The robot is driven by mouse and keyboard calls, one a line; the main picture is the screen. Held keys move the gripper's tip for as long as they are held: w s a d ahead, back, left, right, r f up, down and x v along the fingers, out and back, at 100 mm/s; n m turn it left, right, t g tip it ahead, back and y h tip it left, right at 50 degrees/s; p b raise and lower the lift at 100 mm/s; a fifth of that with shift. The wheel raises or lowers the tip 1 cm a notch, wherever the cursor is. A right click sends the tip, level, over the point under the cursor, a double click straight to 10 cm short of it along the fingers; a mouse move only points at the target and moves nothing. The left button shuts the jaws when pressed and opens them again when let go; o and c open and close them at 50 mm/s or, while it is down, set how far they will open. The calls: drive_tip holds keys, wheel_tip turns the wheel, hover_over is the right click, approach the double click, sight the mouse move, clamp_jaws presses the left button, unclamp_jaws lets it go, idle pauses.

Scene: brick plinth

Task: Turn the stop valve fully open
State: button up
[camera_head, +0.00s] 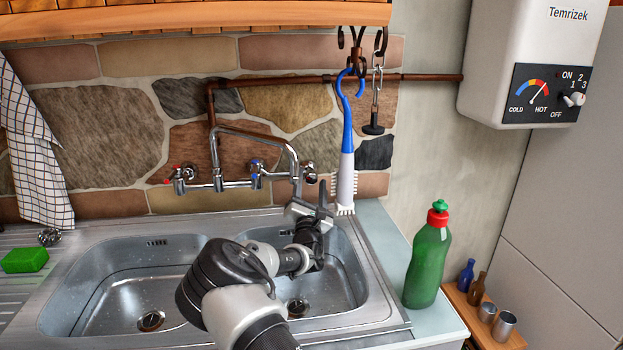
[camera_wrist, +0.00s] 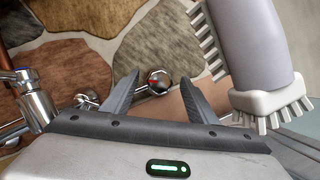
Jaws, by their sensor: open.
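The stop valve (camera_head: 311,178) appears to be the small round chrome knob at the right end of the wall tap fittings. In the wrist view the round chrome knob (camera_wrist: 158,81), with a red mark on its face, shows between my two fingertips, a little beyond them. My gripper (camera_head: 308,200) is open and empty, in front of and just below the knob. I cannot tell from the head view whether a finger touches it. Part of the knob's base is hidden in the wrist view.
A blue and white brush (camera_head: 347,170) hangs close to the right of my gripper. The chrome mixer tap (camera_head: 219,183) is to the left. Below lies the steel double sink (camera_head: 215,232). A green bottle (camera_head: 428,260) stands at the right. A water heater (camera_head: 530,50) hangs upper right.

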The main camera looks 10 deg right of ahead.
drive_tip(key=shift+x, duration=1.4)
drive_tip(key=c, duration=1)
